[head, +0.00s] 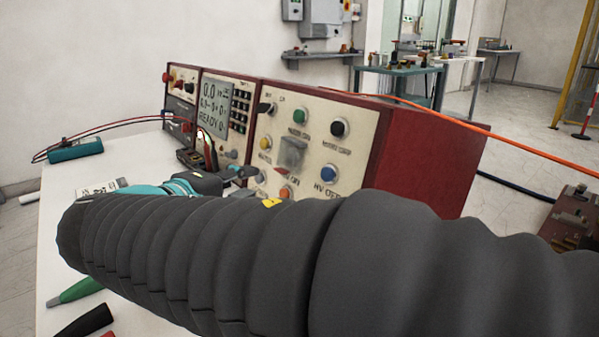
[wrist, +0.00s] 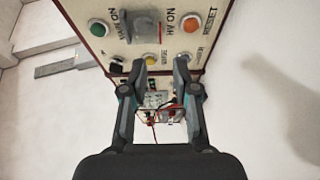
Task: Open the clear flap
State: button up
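The clear flap (head: 292,153) is a small greyish see-through cover on the cream front panel of the red cabinet, among the coloured buttons. In the wrist view the flap (wrist: 147,25) shows near the top, beside the "HV ON" lettering. It seems to lie down over its spot; what is under it is unclear. My gripper (wrist: 158,66) is open, its two fingers apart with nothing held between them. The fingers are apart from the flap, which lies beyond their tips in the wrist view. In the head view my arm hides much of my gripper (head: 240,173).
Around the flap are a green button (head: 299,117), a black knob (head: 339,128), a blue button (head: 328,173) and an orange button (head: 286,193). A display unit (head: 214,105) stands to the left. Probes and cables lie on the white table (head: 60,215). An orange cable crosses the cabinet top.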

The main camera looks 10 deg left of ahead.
aim_at(286, 158)
jog(key=x, duration=0.9)
jog(key=shift+w, duration=0.2)
jog(key=shift+f, duration=0.1)
grip_shut()
